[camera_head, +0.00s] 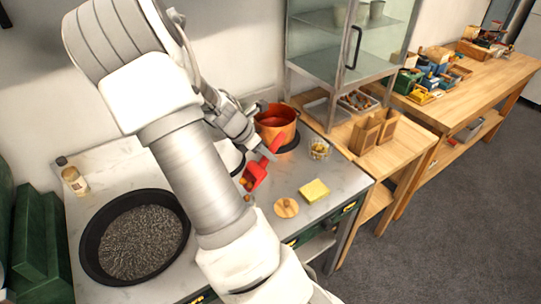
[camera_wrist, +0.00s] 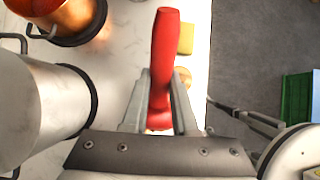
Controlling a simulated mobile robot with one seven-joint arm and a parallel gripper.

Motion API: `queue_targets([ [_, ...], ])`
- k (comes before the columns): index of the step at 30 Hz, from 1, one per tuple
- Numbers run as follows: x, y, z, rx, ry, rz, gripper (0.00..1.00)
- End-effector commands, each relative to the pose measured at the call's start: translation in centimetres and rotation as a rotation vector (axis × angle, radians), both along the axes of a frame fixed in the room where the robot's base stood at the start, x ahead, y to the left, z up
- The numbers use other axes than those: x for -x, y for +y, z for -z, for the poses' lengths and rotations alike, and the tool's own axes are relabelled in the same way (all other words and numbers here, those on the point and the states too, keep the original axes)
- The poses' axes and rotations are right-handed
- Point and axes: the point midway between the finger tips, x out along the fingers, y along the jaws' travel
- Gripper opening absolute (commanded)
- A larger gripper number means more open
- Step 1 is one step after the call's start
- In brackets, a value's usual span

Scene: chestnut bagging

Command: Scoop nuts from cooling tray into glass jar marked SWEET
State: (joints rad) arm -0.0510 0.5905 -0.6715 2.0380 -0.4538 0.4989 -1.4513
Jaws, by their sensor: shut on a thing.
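My gripper (camera_head: 262,148) is shut on the handle of a red scoop (camera_head: 257,177), above the pale worktop. The handle also shows upright between the fingers in the wrist view (camera_wrist: 164,55). Brown nuts (camera_head: 246,184) show at the scoop's left edge; I cannot tell whether they lie in it or beyond it. A small glass jar (camera_head: 319,150) with yellowish contents stands right of the scoop; no label is readable. A tray with brown pieces (camera_head: 358,101) sits in the back shelf unit. I cannot tell whether it is the cooling tray. My arm hides part of the worktop.
An orange pot (camera_head: 275,120) stands close behind the scoop. A yellow block (camera_head: 314,191) and a round wooden lid (camera_head: 286,208) lie near the front edge. A wide black pan of dark grains (camera_head: 88,236) is at left. A silver pot (camera_wrist: 35,100) stands left in the wrist view.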

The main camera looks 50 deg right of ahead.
Motion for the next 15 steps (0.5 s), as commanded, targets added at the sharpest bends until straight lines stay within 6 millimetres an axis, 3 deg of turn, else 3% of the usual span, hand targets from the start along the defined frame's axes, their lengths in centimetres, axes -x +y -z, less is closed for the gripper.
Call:
queue_targets([
  [15, -0.8, 2.9, -1.6, 0.249, 0.058, -0.005, 0.00],
])
